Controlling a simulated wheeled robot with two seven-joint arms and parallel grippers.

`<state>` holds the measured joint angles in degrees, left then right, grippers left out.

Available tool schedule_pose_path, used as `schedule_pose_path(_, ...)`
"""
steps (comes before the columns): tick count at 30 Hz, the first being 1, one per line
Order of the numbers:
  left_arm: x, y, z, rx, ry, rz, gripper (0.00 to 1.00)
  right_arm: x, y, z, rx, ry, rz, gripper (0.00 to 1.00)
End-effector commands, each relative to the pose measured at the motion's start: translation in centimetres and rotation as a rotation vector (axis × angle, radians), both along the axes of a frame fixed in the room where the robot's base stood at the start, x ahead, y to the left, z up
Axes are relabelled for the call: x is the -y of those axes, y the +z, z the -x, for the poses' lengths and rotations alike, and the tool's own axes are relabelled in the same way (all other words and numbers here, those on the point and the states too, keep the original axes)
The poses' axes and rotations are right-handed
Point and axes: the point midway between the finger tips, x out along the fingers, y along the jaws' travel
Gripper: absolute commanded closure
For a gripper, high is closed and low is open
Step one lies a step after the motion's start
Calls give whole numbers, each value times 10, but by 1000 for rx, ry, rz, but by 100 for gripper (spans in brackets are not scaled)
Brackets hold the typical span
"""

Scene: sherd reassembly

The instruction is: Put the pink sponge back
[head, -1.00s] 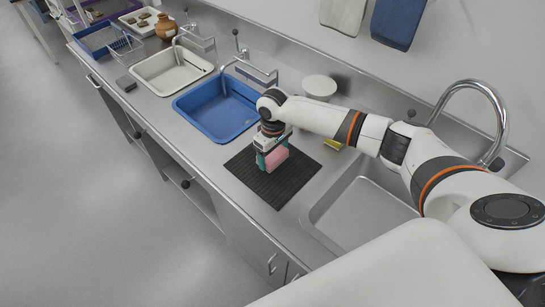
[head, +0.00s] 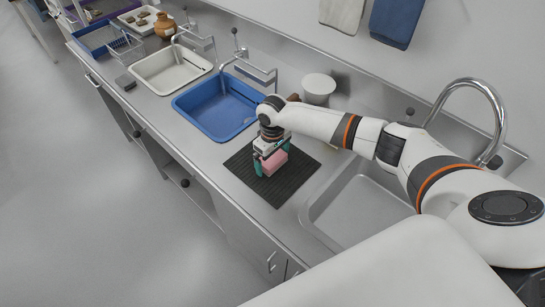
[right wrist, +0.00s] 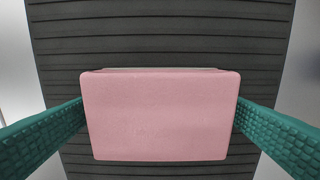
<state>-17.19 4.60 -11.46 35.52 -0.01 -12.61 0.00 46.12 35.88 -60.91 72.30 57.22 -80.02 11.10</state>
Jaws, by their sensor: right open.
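The pink sponge (head: 273,165) is on the black ribbed mat (head: 287,195) beside the blue basin. My right gripper (head: 272,159) is over it, pointing down, with one teal finger on each side. In the right wrist view the sponge (right wrist: 160,115) fills the space between the two open fingers (right wrist: 160,112). The fingertips come close to its sides; I cannot tell whether they touch. The mat (right wrist: 160,35) shows behind it. My left gripper is not in view.
A blue basin (head: 216,128) and a white basin (head: 146,70) lie to the left of the mat. A steel sink (head: 362,206) with a tall tap (head: 497,108) is to the right. A white round container (head: 319,84) stands behind my right arm. Cloths (head: 397,20) hang on the wall.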

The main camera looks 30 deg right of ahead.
Motion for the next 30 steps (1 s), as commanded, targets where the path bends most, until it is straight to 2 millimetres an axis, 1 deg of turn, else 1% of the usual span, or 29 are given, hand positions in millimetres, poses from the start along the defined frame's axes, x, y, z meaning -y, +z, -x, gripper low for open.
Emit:
schedule_pose_path(5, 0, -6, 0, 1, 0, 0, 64, 0, 25, -2, 6, 2, -1, 0)
schedule_pose_path(12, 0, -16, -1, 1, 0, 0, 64, 0, 77, -1, 5, 1, 0, 0)
schedule_pose_path(15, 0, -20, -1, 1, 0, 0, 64, 0, 95, -1, 5, 0, -2, 0)
schedule_pose_path(18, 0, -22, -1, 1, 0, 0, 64, 0, 109, -1, 4, 0, -1, 0)
schedule_pose_path(23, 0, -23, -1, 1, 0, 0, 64, 0, 119, -1, 1, 0, 0, 0)
schedule_pose_path(30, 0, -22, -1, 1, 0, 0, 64, 0, 121, -1, 1, 0, 0, 0)
